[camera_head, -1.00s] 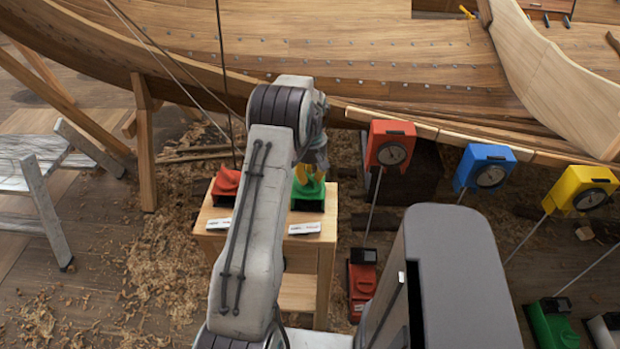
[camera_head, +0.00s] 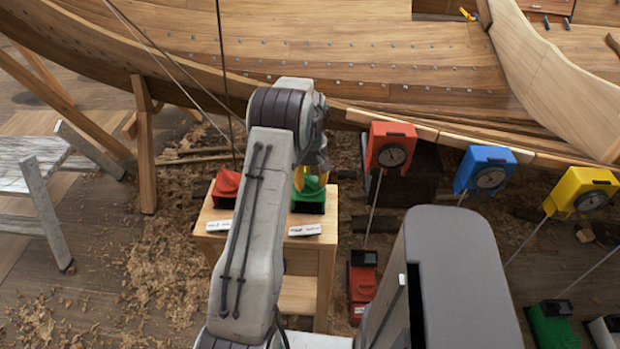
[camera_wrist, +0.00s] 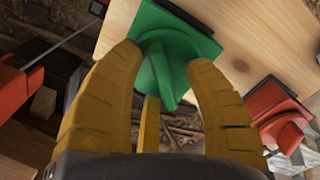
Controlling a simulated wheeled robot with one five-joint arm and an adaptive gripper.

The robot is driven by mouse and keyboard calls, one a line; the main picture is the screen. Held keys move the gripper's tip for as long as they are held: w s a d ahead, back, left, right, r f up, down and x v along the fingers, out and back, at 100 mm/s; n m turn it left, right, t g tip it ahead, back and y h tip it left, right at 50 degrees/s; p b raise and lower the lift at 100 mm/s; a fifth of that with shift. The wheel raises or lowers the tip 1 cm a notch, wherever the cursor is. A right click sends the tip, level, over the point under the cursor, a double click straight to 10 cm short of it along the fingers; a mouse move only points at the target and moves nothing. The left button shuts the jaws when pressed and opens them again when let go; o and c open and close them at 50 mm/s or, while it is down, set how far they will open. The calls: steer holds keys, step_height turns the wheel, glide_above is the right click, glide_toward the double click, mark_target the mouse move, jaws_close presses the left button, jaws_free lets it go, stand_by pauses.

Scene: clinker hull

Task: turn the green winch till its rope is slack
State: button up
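The green winch (camera_head: 308,196) sits on the right of a small wooden stand (camera_head: 325,222), partly hidden by my arm in the head view. In the wrist view the green winch (camera_wrist: 178,38) shows a narrow green handle pointing toward my gripper. My gripper (camera_wrist: 163,60) has yellow fingers spread on both sides of that handle, with gaps visible between. The fingers also show over the winch in the head view (camera_head: 312,181). Thin ropes (camera_head: 160,62) run down from the upper left and pass behind my arm. Whether one reaches the green winch is hidden.
A red winch (camera_head: 226,184) stands on the left of the same stand. White labels (camera_head: 304,230) lie at its front edge. Red (camera_head: 390,147), blue (camera_head: 484,168) and yellow (camera_head: 582,188) dial boxes stand to the right. The wooden hull (camera_head: 350,50) is behind. A grey trestle (camera_head: 45,205) is left.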

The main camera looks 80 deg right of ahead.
steer(key=shift+r, duration=0.1)
step_height(320, 180, up, 12)
stand_by(0.8)
stand_by(0.7)
